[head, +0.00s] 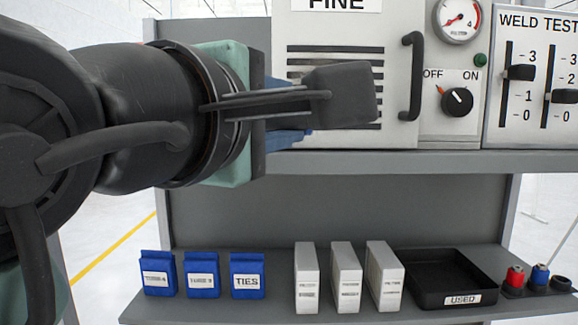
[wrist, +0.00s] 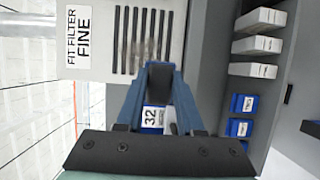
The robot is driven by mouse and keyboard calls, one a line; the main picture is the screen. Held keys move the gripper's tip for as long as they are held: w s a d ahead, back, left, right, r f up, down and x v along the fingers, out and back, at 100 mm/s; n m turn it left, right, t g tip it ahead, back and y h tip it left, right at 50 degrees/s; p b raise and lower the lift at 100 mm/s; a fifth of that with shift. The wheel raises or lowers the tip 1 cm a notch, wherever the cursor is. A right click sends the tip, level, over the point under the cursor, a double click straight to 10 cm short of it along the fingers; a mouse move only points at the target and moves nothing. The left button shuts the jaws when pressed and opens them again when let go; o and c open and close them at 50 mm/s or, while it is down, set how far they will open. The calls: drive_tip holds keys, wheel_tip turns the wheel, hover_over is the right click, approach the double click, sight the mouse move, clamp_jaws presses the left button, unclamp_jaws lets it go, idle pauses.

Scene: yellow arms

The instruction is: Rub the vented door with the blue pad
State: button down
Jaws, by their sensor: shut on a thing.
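The vented door (head: 335,28) is pale grey, with dark slots, a FINE label and a black handle on its right. It also shows in the wrist view (wrist: 100,62), with a faint brownish smudge across its slots. My gripper (head: 335,94) is in front of the slots and shut on a block, the pad (head: 347,97). In the wrist view the pad (wrist: 159,76) sits between the blue fingers, beside the slots' lower end. I cannot tell whether it touches the door.
A gauge (head: 460,20), a knob (head: 457,101) and slider panel (head: 530,70) are right of the door. Below, a shelf holds blue bins (head: 202,275), white boxes (head: 346,277) and a black tray (head: 428,285). The space between the door's ledge and that shelf is clear.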

drive_tip(key=shift+w+d+r+p, duration=0.1)
drive_tip(key=shift+w+r+p, duration=0.2)
drive_tip(key=shift+w, duration=0.95)
drive_tip(key=shift+w+r+p, duration=0.1)
drive_tip(key=shift+w+r, duration=0.25)
drive_tip(key=shift+w, duration=0.85)
drive_tip(key=shift+w+p, duration=0.3)
drive_tip(key=shift+w, duration=0.45)
